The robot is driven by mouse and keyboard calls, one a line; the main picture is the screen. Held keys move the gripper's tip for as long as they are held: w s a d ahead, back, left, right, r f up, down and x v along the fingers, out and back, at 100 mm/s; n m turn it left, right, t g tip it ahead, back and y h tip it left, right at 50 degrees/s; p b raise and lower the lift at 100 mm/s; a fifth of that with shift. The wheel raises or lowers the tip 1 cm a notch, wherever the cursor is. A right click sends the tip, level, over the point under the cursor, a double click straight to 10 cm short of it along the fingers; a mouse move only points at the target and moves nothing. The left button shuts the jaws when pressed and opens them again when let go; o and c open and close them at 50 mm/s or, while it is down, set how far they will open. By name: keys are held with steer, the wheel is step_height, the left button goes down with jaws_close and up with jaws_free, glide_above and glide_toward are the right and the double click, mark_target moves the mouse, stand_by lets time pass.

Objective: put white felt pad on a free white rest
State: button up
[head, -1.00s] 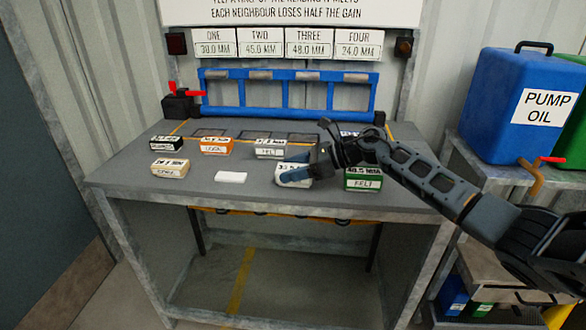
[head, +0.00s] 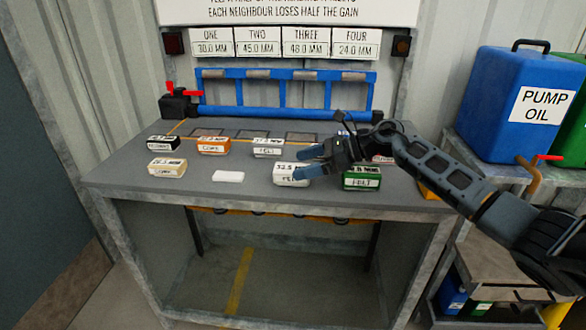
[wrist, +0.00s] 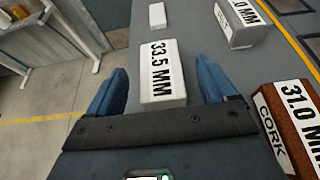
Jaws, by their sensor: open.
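The white felt pad (head: 289,176) is a small white block on the grey bench, near the front edge. In the wrist view its top label on the pad (wrist: 163,72) reads 33.5 MM. My gripper (head: 301,172) is open, its blue fingers pointing left at the pad. In the wrist view the fingers of my gripper (wrist: 160,68) stand on either side of the pad's near part, with gaps showing. Their height above the bench is hard to tell. A flat white rest (head: 228,176) lies left of the pad, bare on top; it also shows in the wrist view (wrist: 157,15).
A green felt block (head: 361,178) stands right of the pad, under my wrist. A grey block (head: 268,147) is behind the pad. An orange block (head: 213,145), a black block (head: 163,143) and a cream block (head: 167,167) stand left. A brown cork block (wrist: 285,125) is close right in the wrist view.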

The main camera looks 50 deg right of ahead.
steer(key=b+v, duration=0.1)
steer(key=v, duration=0.7)
